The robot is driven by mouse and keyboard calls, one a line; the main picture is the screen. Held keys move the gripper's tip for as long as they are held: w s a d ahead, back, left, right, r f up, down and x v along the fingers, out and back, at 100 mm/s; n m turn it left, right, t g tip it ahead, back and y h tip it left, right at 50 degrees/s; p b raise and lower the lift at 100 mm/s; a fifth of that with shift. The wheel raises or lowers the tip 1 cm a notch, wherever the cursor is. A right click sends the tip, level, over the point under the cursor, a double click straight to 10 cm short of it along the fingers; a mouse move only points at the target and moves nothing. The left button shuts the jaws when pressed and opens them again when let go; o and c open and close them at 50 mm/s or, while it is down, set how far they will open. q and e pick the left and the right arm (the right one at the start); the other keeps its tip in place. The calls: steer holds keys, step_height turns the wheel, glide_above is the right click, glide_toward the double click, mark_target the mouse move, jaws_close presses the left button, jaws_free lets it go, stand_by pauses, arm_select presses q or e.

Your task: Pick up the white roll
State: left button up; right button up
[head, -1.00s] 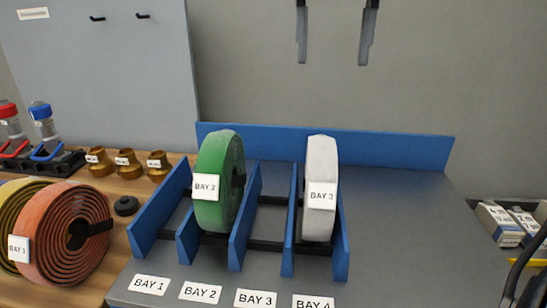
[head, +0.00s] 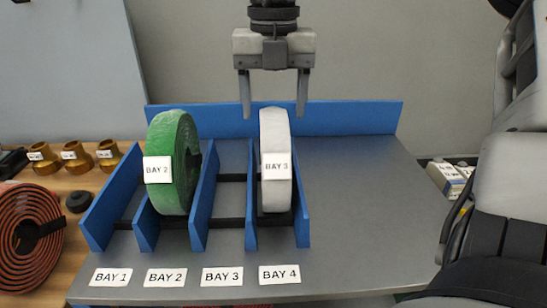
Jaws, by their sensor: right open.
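The white roll (head: 274,190) stands upright in the rack slot behind the BAY 4 label, and its own tag reads BAY 3. My right gripper (head: 275,112) is open and points down, just above and behind the top of the white roll. Its two fingers show to the left and right of the roll's top, and nothing is held between them. Whether the fingers touch the roll cannot be told. My left gripper is not in view.
A blue rack (head: 202,195) with upright dividers stands on a grey table (head: 355,215). A green roll (head: 175,180) tagged BAY 2 stands in the second slot. A red coiled roll (head: 25,245) and brass fittings (head: 75,158) are at left. The table right of the rack is clear.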

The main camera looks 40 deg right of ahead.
steer(key=shift+f, duration=1.3)
jaws_close()
steer(key=shift+r, duration=0.15)
